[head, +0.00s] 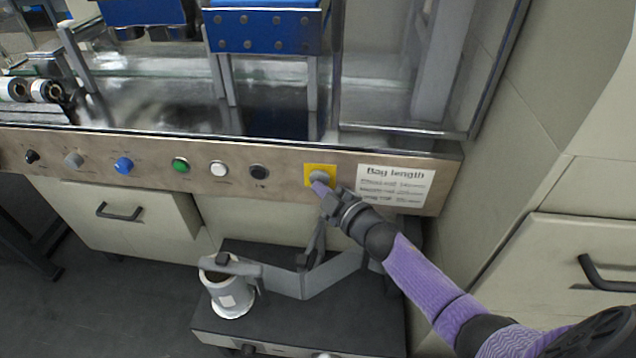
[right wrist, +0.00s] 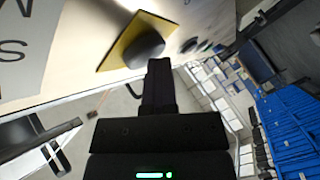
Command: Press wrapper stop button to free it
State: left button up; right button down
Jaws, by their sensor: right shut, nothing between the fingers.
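The stop button is a grey round knob (head: 320,176) on a yellow square plate (head: 308,170), at the right part of the wrapper's brown control panel (head: 290,178). My right gripper (head: 322,190) is shut and empty, with its tips at the lower edge of the button. In the right wrist view the button looks dark (right wrist: 146,50) and stands out from its yellow plate (right wrist: 108,56). The shut fingertips (right wrist: 159,66) are right beside its rim there. I cannot tell whether they touch it. My left gripper is not in view.
More controls line the panel to the left, including a black button (head: 259,172), a white one (head: 219,169), a green one (head: 180,165) and a blue one (head: 124,165). A "Bag length" label (head: 394,186) is just right. A white cylinder (head: 231,295) stands below on a dark surface.

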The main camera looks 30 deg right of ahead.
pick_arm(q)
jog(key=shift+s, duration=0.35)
pick_arm(e)
jog(key=shift+w+d+r, duration=0.1)
jog(key=shift+w+d, duration=0.1)
jog(key=shift+d, duration=0.05)
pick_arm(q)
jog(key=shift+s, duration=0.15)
pick_arm(e)
jog(key=shift+s+a, duration=0.15)
jog(key=shift+s, duration=0.05)
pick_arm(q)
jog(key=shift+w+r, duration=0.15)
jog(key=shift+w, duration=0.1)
pick_arm(e)
jog(key=shift+s+a+p, duration=0.15)
jog(key=shift+p, duration=0.15)
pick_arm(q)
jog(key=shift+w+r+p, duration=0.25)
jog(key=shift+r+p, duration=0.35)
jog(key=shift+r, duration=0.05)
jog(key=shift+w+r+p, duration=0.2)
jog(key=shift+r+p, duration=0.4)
pick_arm(e)
jog(key=s+a, duration=0.1)
jog(key=s, duration=0.1)
jog(key=s+a, duration=0.2)
jog(key=shift+s+a, duration=0.2)
jog(key=shift+s, duration=0.1)
